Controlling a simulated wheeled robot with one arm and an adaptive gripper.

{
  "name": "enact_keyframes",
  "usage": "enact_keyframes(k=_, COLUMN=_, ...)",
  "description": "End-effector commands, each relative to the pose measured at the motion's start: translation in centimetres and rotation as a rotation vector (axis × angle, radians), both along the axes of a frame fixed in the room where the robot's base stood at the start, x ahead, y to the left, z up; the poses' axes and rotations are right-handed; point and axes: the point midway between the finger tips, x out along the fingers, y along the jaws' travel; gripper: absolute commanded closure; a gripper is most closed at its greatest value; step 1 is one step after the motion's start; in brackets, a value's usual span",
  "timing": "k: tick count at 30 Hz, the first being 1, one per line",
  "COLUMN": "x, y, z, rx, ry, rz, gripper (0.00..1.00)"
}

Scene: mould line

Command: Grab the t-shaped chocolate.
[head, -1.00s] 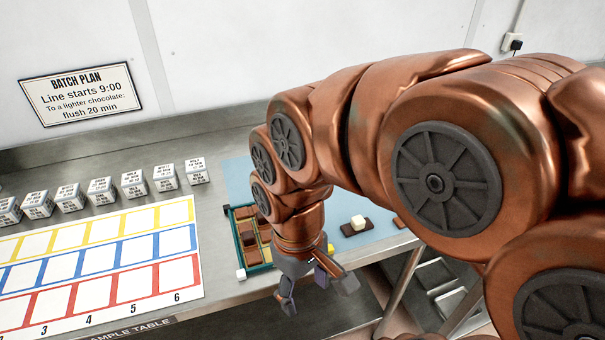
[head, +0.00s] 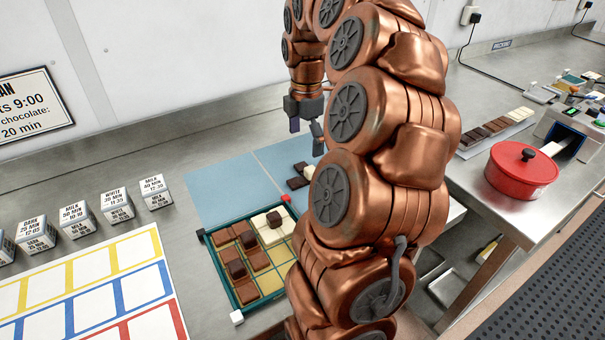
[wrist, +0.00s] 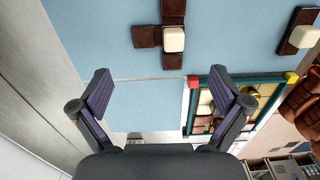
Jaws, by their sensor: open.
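A T-shaped chocolate (wrist: 147,36) shows at the top of the wrist view. It has three dark squares in a line, one dark square out to the left, and a white block on its middle square. In the head view, dark pieces with a white block (head: 297,182) lie on the blue mat (head: 220,190), partly hidden by my arm; I cannot tell if they are the same chocolate. My gripper (head: 305,127) is open and empty above the mat. In the wrist view its spread fingers (wrist: 161,82) are below the T-shaped chocolate, apart from it.
A green-rimmed tray (head: 222,262) with brown and white chocolates stands near the mat's front edge. Another dark piece with a white block (wrist: 287,47) lies right in the wrist view. Labelled cubes (head: 117,204) stand left. A red pot (head: 520,175) stands on the right bench.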

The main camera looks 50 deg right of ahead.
Motion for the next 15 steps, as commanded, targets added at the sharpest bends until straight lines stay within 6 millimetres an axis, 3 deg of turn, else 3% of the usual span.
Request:
enact_keyframes(k=4, x=-0.5, y=-1.2, z=-0.6, rx=-0.001, ry=0.0, rz=0.004, gripper=0.0)
enact_keyframes(k=15, x=-0.8, y=-1.4, z=-3.0, rx=-0.001, ry=0.001, rz=-0.004, gripper=0.0)
